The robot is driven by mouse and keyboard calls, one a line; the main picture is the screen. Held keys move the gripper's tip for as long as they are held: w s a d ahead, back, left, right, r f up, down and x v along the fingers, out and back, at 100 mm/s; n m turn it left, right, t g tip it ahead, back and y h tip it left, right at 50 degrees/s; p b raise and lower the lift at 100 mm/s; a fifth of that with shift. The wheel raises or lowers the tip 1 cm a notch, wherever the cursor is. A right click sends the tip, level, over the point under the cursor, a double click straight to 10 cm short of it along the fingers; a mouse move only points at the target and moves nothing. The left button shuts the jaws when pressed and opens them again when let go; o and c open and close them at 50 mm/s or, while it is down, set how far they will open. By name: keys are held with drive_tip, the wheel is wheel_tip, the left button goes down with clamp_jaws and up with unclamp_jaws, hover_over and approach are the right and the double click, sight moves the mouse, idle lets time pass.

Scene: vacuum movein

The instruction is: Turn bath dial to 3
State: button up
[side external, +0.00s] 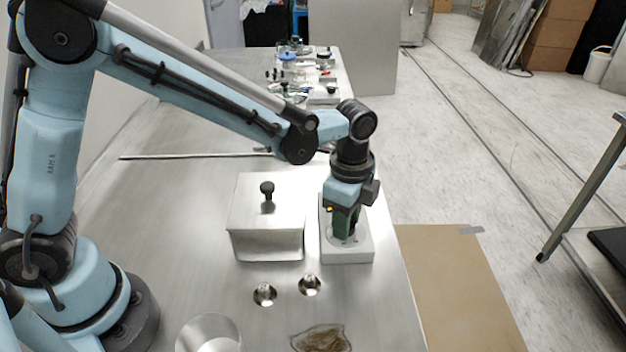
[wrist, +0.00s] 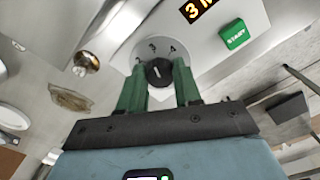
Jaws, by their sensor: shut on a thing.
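The bath dial (wrist: 158,72) is a black round knob with a white pointer mark, on the light grey face of a unit with digits printed around it. My gripper (wrist: 160,80) points down at it, its two green fingers one on each side of the knob and shut on it. In the side view my gripper (side external: 345,232) stands over the light grey unit (side external: 346,253) and hides the dial. An orange display (wrist: 194,9) reading 3 and a further cut-off character, and a green START button (wrist: 235,34), sit beside the dial. Which digit the pointer faces is too small to tell.
A lidded metal box (side external: 266,240) with a black knob stands close left of the unit. Two small metal fittings (side external: 264,294) and a brown stained piece (side external: 320,339) lie in front. The table's right edge is near the unit. Several small items crowd the back.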

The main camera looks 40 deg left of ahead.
drive_tip(key=shift+m, duration=0.3)
idle(0.4)
drive_tip(key=o, duration=1)
drive_tip(key=shift+o, duration=0.2)
drive_tip(key=shift+r, duration=0.1)
wheel_tip(320, 180, up, 12)
drive_tip(key=s+a+n+t, duration=0.2)
drive_tip(key=s+a+n, duration=0.1)
drive_tip(key=a+n, duration=0.2)
drive_tip(key=s+a+f+n+t, duration=0.1)
drive_tip(key=s+a+n+t, duration=0.1)
drive_tip(key=s+a+n, duration=0.1)
drive_tip(key=s+a+n+t, duration=0.2)
drive_tip(key=s+a+n, duration=0.1)
drive_tip(key=a+n, duration=0.3)
drive_tip(key=shift+s+a+f+n+t, duration=0.25)
drive_tip(key=shift+a+f+n+t, duration=0.1)
drive_tip(key=shift+n, duration=0.25)
drive_tip(key=shift+s+a+f+n+t, duration=0.25)
drive_tip(key=shift+s+n, duration=0.05)
drive_tip(key=shift+n, duration=0.2)
